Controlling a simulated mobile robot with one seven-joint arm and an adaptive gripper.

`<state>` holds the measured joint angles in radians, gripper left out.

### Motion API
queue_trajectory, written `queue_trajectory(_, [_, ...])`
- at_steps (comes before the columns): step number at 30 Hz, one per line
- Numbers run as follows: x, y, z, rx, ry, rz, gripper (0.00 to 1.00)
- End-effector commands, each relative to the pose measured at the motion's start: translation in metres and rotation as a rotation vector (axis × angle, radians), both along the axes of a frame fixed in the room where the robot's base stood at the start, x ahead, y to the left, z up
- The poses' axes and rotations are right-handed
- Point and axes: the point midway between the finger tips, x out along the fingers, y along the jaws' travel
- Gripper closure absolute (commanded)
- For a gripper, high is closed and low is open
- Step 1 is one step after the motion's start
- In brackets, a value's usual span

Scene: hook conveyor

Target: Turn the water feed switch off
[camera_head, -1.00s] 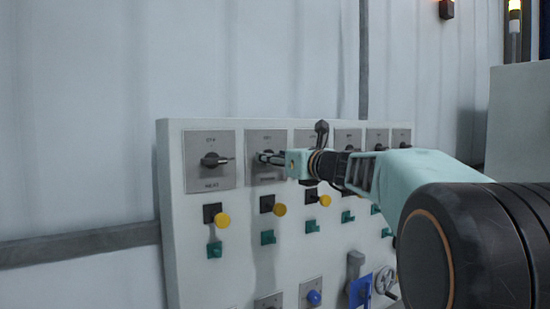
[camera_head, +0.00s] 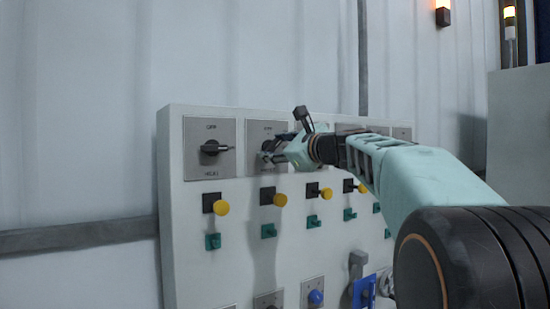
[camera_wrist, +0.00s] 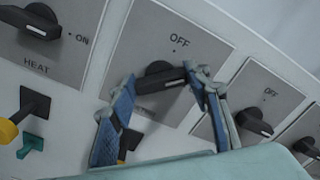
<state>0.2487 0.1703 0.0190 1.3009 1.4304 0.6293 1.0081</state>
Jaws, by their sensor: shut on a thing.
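The switch in my grip is a black knob (camera_wrist: 160,78) on a grey plate (camera_wrist: 205,47) marked OFF at its top. The plate's lower label is mostly hidden by my gripper. In the wrist view the knob's handle points right and slightly up, at a different angle from the neighbouring handles, short of the OFF mark. My gripper (camera_wrist: 159,77) has its blue-grey fingers shut on the handle, one on each side. In the head view my gripper (camera_head: 272,152) is at the second plate from the left, hiding most of the knob (camera_head: 267,148).
The HEAT switch (camera_wrist: 38,24) is to the left, its handle toward ON. More switches (camera_wrist: 252,123) stand to the right. Yellow buttons (camera_head: 280,200) and green parts (camera_head: 268,231) sit below on the pale panel (camera_head: 173,215).

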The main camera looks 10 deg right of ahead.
Motion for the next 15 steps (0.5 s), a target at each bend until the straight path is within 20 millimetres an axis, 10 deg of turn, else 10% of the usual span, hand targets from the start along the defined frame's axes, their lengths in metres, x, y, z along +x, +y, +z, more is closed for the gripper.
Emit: queue_trajectory(15, [-0.0003, 0.0011, -0.0049, -0.449, -0.187, 0.0, 0.8])
